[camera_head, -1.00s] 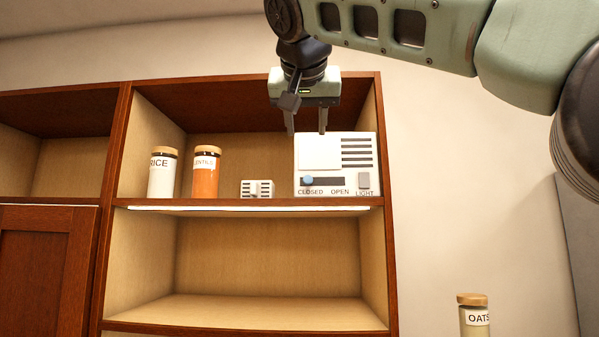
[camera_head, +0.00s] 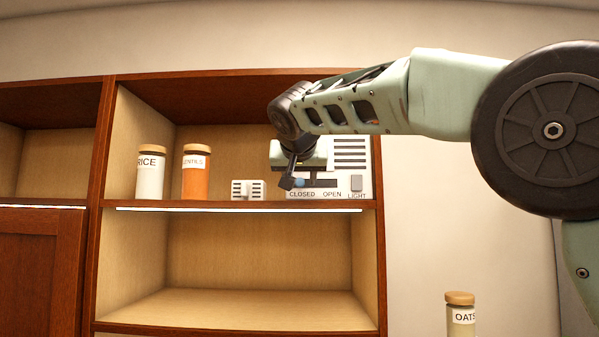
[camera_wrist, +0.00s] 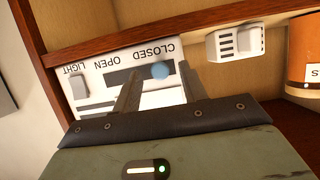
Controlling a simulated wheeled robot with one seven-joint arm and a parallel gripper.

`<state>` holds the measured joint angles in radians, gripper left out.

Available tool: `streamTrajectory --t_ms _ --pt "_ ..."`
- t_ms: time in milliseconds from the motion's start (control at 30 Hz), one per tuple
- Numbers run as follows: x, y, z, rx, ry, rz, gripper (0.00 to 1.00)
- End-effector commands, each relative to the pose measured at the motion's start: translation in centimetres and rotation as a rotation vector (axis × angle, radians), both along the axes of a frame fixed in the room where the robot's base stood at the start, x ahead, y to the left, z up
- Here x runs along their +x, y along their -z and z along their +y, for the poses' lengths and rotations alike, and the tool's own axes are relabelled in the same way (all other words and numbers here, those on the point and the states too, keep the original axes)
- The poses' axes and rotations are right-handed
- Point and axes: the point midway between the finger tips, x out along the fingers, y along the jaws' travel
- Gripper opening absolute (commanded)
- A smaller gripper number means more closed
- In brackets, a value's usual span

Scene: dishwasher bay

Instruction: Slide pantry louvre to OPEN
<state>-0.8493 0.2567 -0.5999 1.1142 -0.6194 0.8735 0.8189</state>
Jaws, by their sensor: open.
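The white louvre panel (camera_head: 352,158) stands on the upper shelf at the right, with dark vent slots, a slider track and the words CLOSED, OPEN and LIGHT. Its round blue slider knob (camera_head: 299,183) is at the CLOSED end of the track. In the wrist view the panel (camera_wrist: 98,75) appears upside down, and the blue knob (camera_wrist: 160,71) shows between the fingertips. My gripper (camera_wrist: 157,80) is open, its two fingers reaching toward the panel on either side of the knob. Whether they touch it I cannot tell. In the head view my wrist hides part of the panel.
A small white vented box (camera_head: 247,190) stands just left of the panel. The RICE jar (camera_head: 150,173) and an orange lentils jar (camera_head: 196,172) stand farther left. A LIGHT switch (camera_head: 356,183) is on the panel's right. An OATS jar (camera_head: 461,316) is at lower right. The lower shelf is empty.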

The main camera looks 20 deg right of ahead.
Motion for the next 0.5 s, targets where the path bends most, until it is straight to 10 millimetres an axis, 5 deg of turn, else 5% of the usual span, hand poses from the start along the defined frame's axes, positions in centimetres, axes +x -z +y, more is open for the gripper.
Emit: streamTrajectory --t_ms 233,400,500 --pt "0.04 0.06 -0.02 0.000 0.000 0.000 0.42" --pt "0.02 0.03 -0.02 0.000 0.000 0.000 0.00" --pt "0.01 0.04 -0.04 0.000 0.000 0.000 0.00"
